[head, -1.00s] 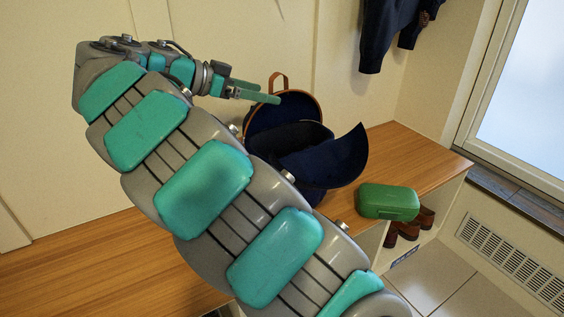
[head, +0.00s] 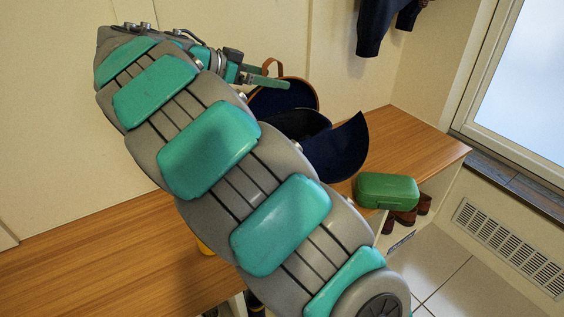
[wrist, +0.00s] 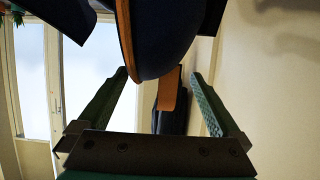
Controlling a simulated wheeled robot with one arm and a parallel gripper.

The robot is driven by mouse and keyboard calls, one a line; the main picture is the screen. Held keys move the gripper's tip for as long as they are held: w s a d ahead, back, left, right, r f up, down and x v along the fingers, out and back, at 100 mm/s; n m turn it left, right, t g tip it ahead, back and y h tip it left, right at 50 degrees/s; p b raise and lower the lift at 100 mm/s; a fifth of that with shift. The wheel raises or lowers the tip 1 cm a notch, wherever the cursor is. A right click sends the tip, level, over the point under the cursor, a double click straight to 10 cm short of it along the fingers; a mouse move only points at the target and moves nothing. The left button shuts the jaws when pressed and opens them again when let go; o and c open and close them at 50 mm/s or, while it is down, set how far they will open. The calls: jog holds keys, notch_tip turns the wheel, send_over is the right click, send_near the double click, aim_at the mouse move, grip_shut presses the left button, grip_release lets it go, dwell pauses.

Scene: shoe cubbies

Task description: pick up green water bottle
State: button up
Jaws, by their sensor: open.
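I cannot make out a green water bottle in either view. My gripper (head: 275,82) is open and empty, up at the wall beside the top of an open navy backpack (head: 342,148) with a brown rim. In the wrist view, my gripper (wrist: 160,75) has its two green fingers spread. The backpack's navy body and brown edge (wrist: 165,40) hang in from the top there, with a brown strap loop (wrist: 168,90) between the fingers. My arm hides much of the bench in the head view.
A green case (head: 386,190) lies on the wooden bench (head: 415,145), right of the backpack. Brown shoes (head: 408,216) sit in a cubby below. Dark clothing (head: 380,25) hangs on the wall above.

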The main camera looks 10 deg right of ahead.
jog(key=shift+x, duration=1.15)
jog(key=shift+c, duration=0.4)
grip_shut()
jog(key=shift+r, duration=0.1)
